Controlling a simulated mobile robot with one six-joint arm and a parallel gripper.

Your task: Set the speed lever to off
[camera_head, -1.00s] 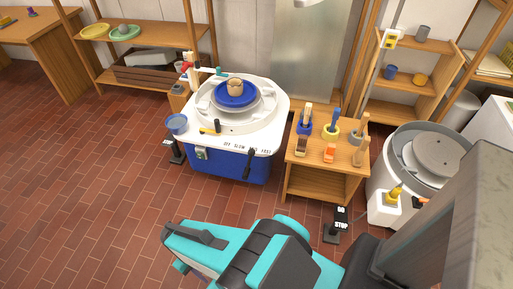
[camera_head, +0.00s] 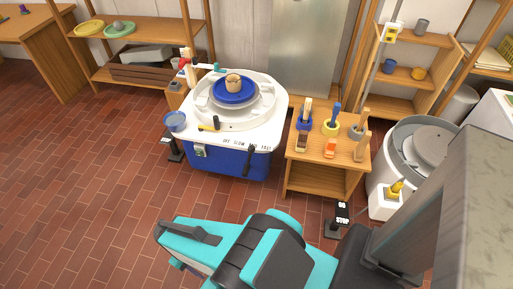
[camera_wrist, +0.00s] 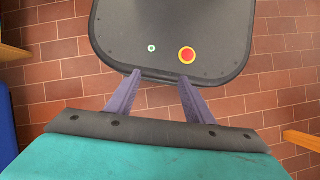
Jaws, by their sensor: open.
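The speed lever (camera_head: 249,161) is a dark handle at the front edge of the blue and white pottery wheel (camera_head: 221,161) in the head view. Its top is below the right part of the printed label (camera_head: 246,144) reading OFF, SLOW, MED, FAST; OFF is at the left end. I cannot tell exactly which mark it points to. My gripper (camera_wrist: 160,78) shows in the wrist view with two purple-grey fingers apart and nothing between them. The lever is not in the wrist view. My teal arm is at the bottom of the head view, well apart from the wheel.
A clay pot (camera_head: 233,80) stands on the wheel's blue disc. A blue bowl (camera_head: 175,121) sits at the wheel's left. A wooden tool stand (camera_head: 322,178) is close at right, with a black STOP pedal (camera_head: 342,213) before it. Tiled floor in front is clear.

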